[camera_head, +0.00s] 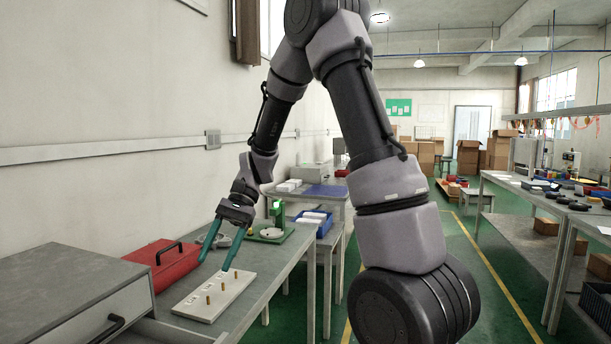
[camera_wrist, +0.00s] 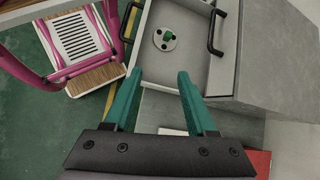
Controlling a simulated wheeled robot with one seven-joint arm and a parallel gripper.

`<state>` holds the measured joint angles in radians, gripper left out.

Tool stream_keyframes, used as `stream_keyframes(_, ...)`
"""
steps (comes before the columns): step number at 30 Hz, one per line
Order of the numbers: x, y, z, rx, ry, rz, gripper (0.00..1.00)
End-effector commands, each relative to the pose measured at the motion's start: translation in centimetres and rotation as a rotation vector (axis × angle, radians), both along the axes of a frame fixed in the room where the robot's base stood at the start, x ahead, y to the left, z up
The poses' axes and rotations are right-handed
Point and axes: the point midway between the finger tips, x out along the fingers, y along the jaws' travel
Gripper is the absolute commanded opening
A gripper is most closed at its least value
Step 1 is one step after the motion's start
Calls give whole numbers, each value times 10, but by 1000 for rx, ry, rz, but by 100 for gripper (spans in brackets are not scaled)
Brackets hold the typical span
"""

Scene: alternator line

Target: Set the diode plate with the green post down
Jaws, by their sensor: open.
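The diode plate (camera_wrist: 165,40) is a round grey disc with a green post. In the wrist view it lies in the open drawer (camera_wrist: 191,72), apart from the drawer walls. My gripper (camera_wrist: 160,74) is open, with nothing between its teal fingers. In the wrist view the fingertips appear just below the plate, apart from it. In the head view my gripper (camera_head: 214,264) points down near the white board with brass pegs (camera_head: 198,313) on the bench. The plate cannot be made out in the head view.
A grey drawer cabinet (camera_head: 66,290) with a black handle stands at the front left. A red toolbox (camera_head: 166,265) is beside the board. A green fixture (camera_head: 279,213) and a blue bin (camera_head: 318,228) stand farther back. A pink-framed stool (camera_wrist: 80,45) shows in the wrist view.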

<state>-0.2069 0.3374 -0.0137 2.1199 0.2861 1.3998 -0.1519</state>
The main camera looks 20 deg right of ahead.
Motion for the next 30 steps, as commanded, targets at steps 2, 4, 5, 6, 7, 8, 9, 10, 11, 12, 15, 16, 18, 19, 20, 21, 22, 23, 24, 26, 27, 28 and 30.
stream_keyframes(2,-5,-19,29,-23,-117,-1,57)
stream_keyframes(4,-11,-35,50,-50,-215,-2,57)
stream_keyframes(5,-14,-42,59,-62,-256,-3,57)
stream_keyframes(6,-18,-52,70,-78,-313,-6,57)
stream_keyframes(7,-21,-58,78,-91,-355,-8,57)
stream_keyframes(8,-25,-65,86,-105,-397,-10,57)
stream_keyframes(9,-30,-74,96,-123,-453,-15,57)
stream_keyframes(10,-34,-81,103,-136,-495,-19,57)
stream_keyframes(11,-38,-88,110,-151,-537,-21,57)
stream_keyframes(12,-44,-96,119,-171,-594,-26,57)
stream_keyframes(15,-59,-117,139,-223,-733,-42,57)
stream_keyframes(16,-64,-123,145,-239,-773,-47,57)
stream_keyframes(18,-75,-136,156,-276,-863,-59,57)
stream_keyframes(19,-79,-140,161,-290,-897,-64,57)
stream_keyframes(20,-83,-145,165,-305,-929,-70,57)
stream_keyframes(21,-88,-150,169,-322,-967,-75,57)
stream_keyframes(22,-92,-154,172,-334,-994,-78,57)
stream_keyframes(23,-95,-156,174,-345,-1017,-82,57)
stream_keyframes(24,-98,-159,177,-356,-1042,-85,57)
stream_keyframes(26,-101,-163,180,-370,-1071,-89,57)
stream_keyframes(27,-103,-165,181,-376,-1082,-91,57)
stream_keyframes(28,-104,-165,182,-379,-1090,-93,57)
stream_keyframes(30,-105,-166,182,-383,-1096,-93,57)
